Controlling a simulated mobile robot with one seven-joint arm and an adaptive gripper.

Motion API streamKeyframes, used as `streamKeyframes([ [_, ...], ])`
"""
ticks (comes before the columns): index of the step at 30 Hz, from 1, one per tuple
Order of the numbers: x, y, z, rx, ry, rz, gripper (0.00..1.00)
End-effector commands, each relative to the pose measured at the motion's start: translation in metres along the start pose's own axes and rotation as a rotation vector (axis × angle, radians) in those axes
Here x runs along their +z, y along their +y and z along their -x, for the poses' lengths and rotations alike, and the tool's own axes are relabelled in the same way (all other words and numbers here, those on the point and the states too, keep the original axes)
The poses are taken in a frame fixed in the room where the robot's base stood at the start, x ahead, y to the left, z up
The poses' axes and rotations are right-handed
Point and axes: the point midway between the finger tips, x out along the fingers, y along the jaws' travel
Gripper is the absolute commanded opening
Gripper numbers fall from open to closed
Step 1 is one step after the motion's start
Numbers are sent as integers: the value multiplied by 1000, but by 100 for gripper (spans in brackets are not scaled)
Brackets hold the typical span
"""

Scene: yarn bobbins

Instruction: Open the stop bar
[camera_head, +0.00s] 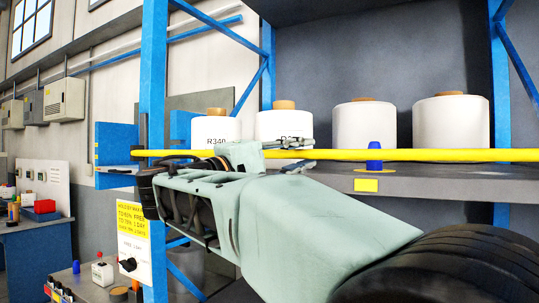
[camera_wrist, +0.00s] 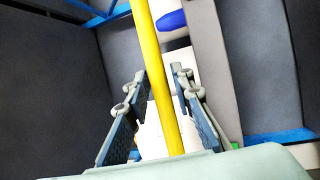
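The stop bar is a long yellow bar (camera_head: 420,155) that runs level across the front of the shelf in the head view. In the wrist view the yellow bar (camera_wrist: 158,75) runs from the top edge down to my gripper's body. My gripper (camera_head: 303,155) is at the bar, left of the blue knob. In the wrist view my gripper (camera_wrist: 157,76) is open, with one finger on each side of the bar and visible gaps between. My arm hides part of the shelf edge and the bar's left stretch.
White bobbins (camera_head: 364,125) stand in a row on the grey shelf (camera_head: 475,175) behind the bar. A blue knob (camera_head: 374,156) is at the bar in front of them. Blue rack posts (camera_head: 153,80) flank the shelf. A blue workbench (camera_head: 38,250) stands at the far left.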

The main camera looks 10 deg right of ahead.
Motion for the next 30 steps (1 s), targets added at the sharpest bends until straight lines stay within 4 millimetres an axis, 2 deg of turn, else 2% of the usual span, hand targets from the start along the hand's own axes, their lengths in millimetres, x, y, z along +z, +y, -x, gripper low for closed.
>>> streamKeyframes([
  [1,0,0,0,0,0,0,14],
  [5,0,0,0,0,0,0,0],
  [17,0,-2,1,0,0,0,0],
  [23,1,-20,4,-1,0,1,0],
  [30,4,-56,10,-2,-1,3,0],
])
